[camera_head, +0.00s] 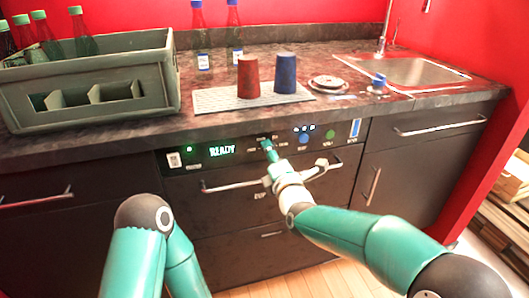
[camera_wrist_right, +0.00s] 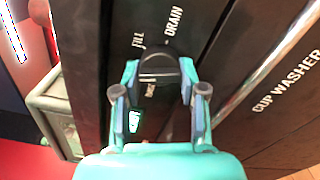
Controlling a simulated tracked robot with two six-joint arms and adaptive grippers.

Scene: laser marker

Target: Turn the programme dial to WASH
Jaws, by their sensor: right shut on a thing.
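The programme dial (camera_wrist_right: 159,64) is a dark round knob on the black front panel of the cup washer. In the right wrist view it sits between the two teal fingers of my right gripper (camera_wrist_right: 159,82), which is shut on it. The words FILL and DRAIN show beside the dial; other labels are hidden or unclear. In the head view my right gripper (camera_head: 268,150) reaches the panel and covers most of the dial. My left arm shows at the bottom left of the head view, but its gripper is not visible.
The panel has a green READY display (camera_head: 222,150), a blue button (camera_head: 304,138) and a green button (camera_head: 329,134). A handle bar (camera_head: 232,185) runs below the dial, close to my right gripper. Cups, a bottle crate (camera_head: 90,85) and a sink (camera_head: 415,72) are on the counter.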

